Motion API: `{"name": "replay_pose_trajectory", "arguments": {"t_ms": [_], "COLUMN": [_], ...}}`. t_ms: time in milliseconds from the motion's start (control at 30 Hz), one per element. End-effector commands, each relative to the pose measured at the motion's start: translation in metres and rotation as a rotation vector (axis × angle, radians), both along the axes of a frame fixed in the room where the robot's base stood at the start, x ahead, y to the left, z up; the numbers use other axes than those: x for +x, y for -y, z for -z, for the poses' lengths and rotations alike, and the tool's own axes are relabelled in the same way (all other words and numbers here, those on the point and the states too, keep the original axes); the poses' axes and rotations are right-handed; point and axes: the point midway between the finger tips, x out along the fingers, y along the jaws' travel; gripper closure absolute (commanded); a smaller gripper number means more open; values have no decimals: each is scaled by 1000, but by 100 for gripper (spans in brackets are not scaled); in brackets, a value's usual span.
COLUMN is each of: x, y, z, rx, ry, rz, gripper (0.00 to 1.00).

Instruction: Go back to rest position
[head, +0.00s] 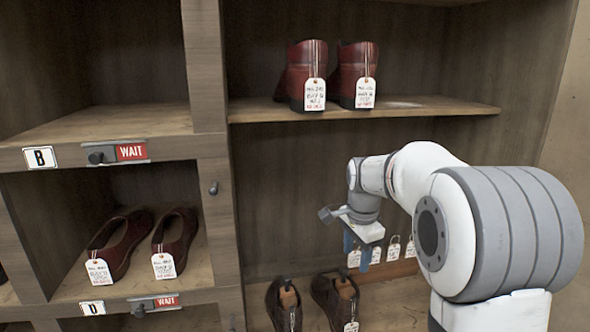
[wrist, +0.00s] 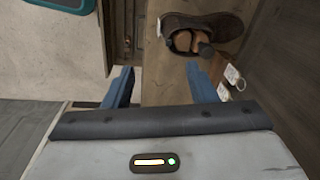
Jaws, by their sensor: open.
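My gripper (head: 362,258) is in front of the right-hand cabinet bay, above the lower shelf, with its blue fingers pointing down. In the wrist view its two blue fingers (wrist: 160,88) stand wide apart with nothing between them. A pair of brown shoes with wooden shoe trees stands on the lower shelf below it: a left shoe (head: 283,308) and a right shoe (head: 335,305), which has a white tag. One dark shoe (wrist: 200,30) with a wooden tree shows in the wrist view beyond the fingers, apart from them.
Red-brown tagged shoes (head: 358,75) stand on the upper shelf (head: 430,106) above my gripper. A tagged pair (head: 120,245) sits in the left cubby, near WAIT sliders (head: 132,152). White tags (head: 393,248) hang on the back rail. The cabinet's upright post (head: 214,190) stands left of my gripper.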

Motion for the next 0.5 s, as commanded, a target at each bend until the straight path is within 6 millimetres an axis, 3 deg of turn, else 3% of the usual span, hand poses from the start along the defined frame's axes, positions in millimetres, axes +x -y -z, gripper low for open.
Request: {"name": "replay_pose_trajectory", "arguments": {"t_ms": [33,200,500], "x": [-19,-78,-183], "y": [0,0,0], "z": [-8,-22,-18], "rx": [-7,-38,-118], "ry": [16,54,118], "rz": [-69,-318,-754], "gripper": [48,48,48]}}
